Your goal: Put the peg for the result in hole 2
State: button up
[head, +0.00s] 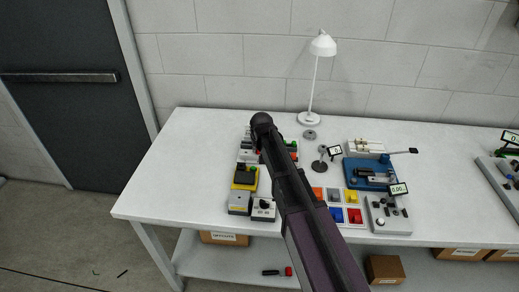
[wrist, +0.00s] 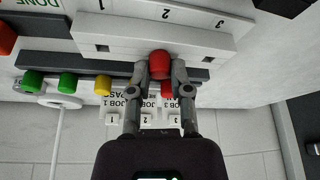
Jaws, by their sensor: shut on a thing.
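In the wrist view my gripper (wrist: 160,72) is shut on a red peg (wrist: 159,62), its fingers on both sides. The peg is in front of the white board (wrist: 130,32) marked 1, 2 and 3, in line with the 2. Small dark square openings show in the board on either side, near 1 and 3. The peg covers the spot between them, so I cannot tell whether it is in a hole. In the head view my arm hides the gripper and most of the board.
Green pegs (wrist: 32,80) and a yellow peg (wrist: 103,84) stand along a dark strip. Another red peg (wrist: 167,90) is just behind the held one. In the head view, a lamp (head: 322,46), a yellow device (head: 245,178) and a bin tray (head: 349,197) stand on the white bench (head: 170,180).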

jog(key=shift+f, duration=0.1)
jog(key=o, duration=0.8)
dwell(0.6)
